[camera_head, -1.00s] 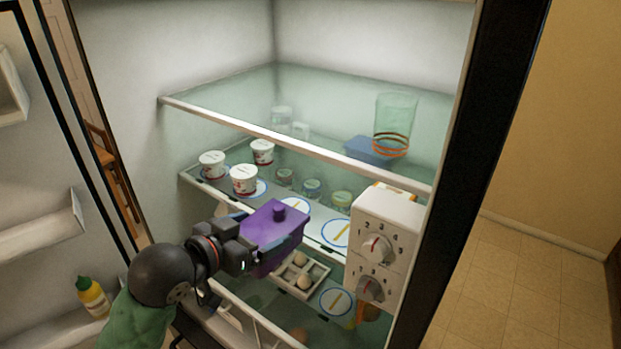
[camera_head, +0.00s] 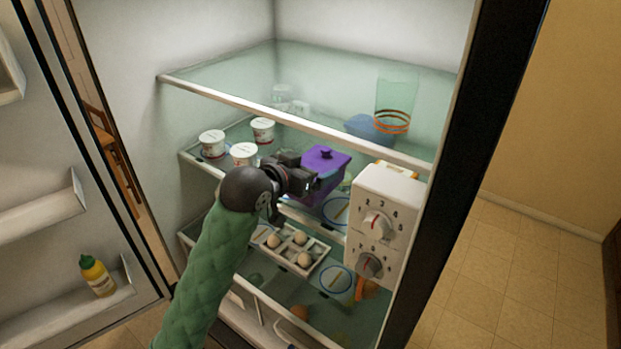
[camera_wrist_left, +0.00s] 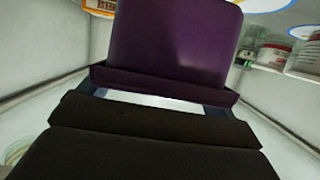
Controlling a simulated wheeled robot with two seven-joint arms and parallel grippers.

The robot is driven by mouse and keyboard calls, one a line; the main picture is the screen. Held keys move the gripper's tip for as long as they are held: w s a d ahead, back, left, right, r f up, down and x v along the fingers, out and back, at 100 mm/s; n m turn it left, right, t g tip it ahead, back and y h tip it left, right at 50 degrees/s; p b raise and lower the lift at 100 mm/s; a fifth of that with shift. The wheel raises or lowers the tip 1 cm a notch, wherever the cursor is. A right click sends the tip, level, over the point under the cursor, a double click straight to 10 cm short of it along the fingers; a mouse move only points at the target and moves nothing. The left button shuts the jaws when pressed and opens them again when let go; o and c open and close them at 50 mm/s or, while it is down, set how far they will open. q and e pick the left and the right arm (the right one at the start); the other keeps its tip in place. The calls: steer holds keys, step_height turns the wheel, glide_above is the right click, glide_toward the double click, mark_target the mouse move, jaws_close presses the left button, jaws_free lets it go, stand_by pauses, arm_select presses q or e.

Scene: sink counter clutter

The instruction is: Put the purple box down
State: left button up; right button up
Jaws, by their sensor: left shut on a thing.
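The purple box (camera_head: 322,168) has a lid with a small knob and is inside the open fridge, at the height of the middle shelf (camera_head: 187,154). My left gripper (camera_head: 303,178) is shut on its left side. In the left wrist view the purple box (camera_wrist_left: 170,50) fills the upper middle, just beyond the dark gripper body (camera_wrist_left: 150,140). I cannot tell whether the box's underside touches the shelf. My right gripper is not in view.
White cups (camera_head: 212,143) stand at the left of the middle shelf. A white dial unit (camera_head: 385,220) is close on the right. An egg tray (camera_head: 318,255) sits below.

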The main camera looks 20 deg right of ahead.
arm_select(q)
steer(key=shift+w+d+f, duration=0.15)
steer(key=shift+d, duration=0.05)
step_height(320, 180, down, 2)
steer(key=shift+f, duration=0.5)
steer(key=shift+f, duration=0.1)
